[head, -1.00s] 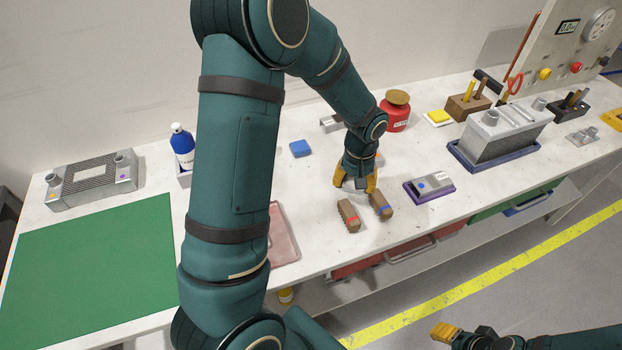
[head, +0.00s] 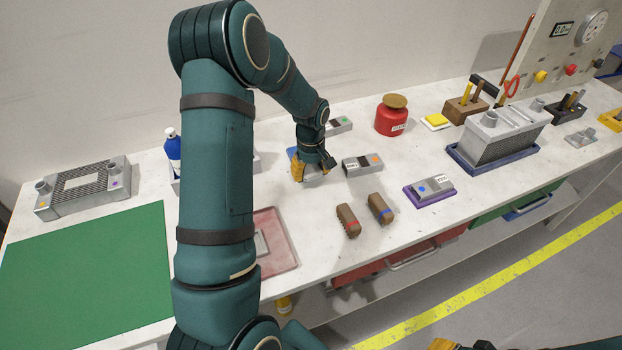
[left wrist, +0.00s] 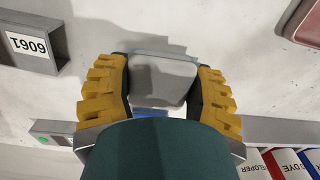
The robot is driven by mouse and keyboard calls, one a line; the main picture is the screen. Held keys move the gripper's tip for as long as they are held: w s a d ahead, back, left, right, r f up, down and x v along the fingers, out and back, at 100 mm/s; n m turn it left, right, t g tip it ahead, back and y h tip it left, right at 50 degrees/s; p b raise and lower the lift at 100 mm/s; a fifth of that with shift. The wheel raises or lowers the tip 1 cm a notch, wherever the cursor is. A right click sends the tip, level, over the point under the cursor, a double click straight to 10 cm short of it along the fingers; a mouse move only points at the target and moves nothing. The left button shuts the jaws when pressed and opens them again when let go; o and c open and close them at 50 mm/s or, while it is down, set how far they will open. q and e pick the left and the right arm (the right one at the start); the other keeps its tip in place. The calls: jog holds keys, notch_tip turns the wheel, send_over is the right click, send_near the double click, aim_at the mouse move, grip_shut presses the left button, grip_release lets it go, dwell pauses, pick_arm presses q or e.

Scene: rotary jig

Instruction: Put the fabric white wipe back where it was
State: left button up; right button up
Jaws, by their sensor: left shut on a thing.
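My left gripper (head: 310,178) is shut on a pale grey-white piece, which I take for the white wipe (left wrist: 162,78). In the left wrist view it sits between the two yellow fingers (left wrist: 165,95), with a shadow on the bench beyond it. In the head view the gripper hides most of it. A blue patch (left wrist: 152,113) shows just below the wipe in the left wrist view; whether it is a separate wipe is unclear. My right gripper (head: 446,344) only peeks in at the bottom edge of the head view.
A grey labelled block (head: 362,165) stands just right of the left gripper. Two brown brushes (head: 347,220) and a grey block on a purple base (head: 430,191) lie nearer the front. A pink tray (head: 278,262) and green mat (head: 85,275) are left. A red canister (head: 391,120) stands behind.

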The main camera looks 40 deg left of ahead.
aim_at(311, 178)
pick_arm(q)
jog(key=shift+f, duration=1.45)
jog(key=shift+f+b, duration=0.2)
jog(key=shift+b, duration=0.15)
jog(key=o, duration=1.2)
jog(key=shift+r, duration=0.1)
jog(key=shift+r, duration=0.3)
notch_tip(311, 178, up, 12)
jog(key=shift+f+p, duration=0.15)
jog(key=shift+p, duration=1.1)
